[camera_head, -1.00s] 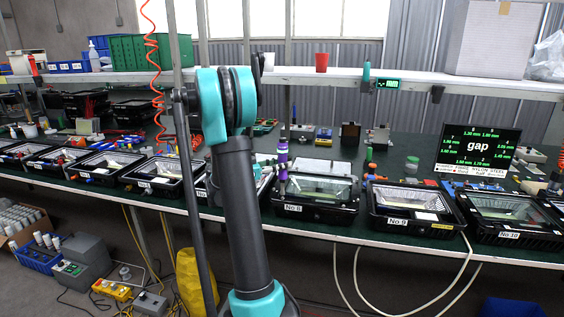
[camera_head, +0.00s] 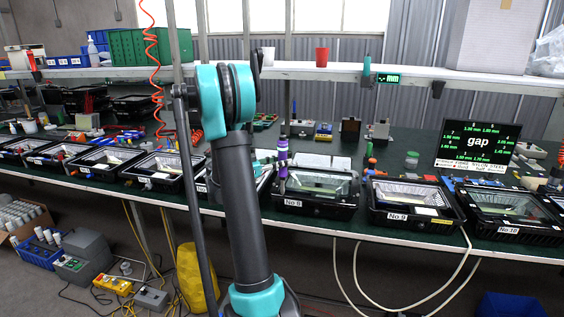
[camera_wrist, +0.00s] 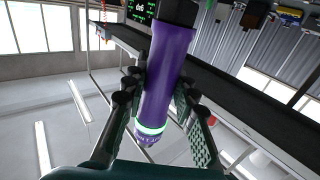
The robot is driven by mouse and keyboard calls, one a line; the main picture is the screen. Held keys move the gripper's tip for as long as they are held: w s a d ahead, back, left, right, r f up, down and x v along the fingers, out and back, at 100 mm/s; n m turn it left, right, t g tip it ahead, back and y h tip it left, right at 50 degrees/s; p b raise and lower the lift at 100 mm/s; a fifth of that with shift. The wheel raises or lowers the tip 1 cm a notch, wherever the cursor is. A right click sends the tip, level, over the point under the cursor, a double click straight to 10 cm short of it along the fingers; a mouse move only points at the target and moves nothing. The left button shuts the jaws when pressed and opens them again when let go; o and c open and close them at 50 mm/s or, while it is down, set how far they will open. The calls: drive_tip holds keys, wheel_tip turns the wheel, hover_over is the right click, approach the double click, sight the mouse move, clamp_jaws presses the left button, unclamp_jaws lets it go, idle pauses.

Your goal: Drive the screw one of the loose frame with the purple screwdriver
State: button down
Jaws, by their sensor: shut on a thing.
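The purple screwdriver (camera_wrist: 168,62) is held between the two dark fingers of my gripper (camera_wrist: 160,90) in the wrist view. In the head view the screwdriver (camera_head: 283,160) stands roughly upright over the left side of floodlight housing No 8 (camera_head: 318,208). Its lower end is too small to tell whether it touches a screw. My arm hides most of the gripper in the head view. Screw one cannot be made out, and I cannot tell which frame is loose. The screwdriver's tip is out of the wrist view.
Housing No 9 (camera_head: 412,220) and housing No 10 (camera_head: 510,230) stand to the right on the dark green bench. More housings line the left side. A "gap" screen (camera_head: 478,145) stands at the back right. A red coiled hose (camera_head: 155,60) hangs at the left.

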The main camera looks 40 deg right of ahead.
sight(282, 140)
drive_tip(key=shift+f, duration=0.8)
idle(2.6)
drive_tip(key=shift+r, duration=0.2)
drive_tip(key=shift+r, duration=4.65)
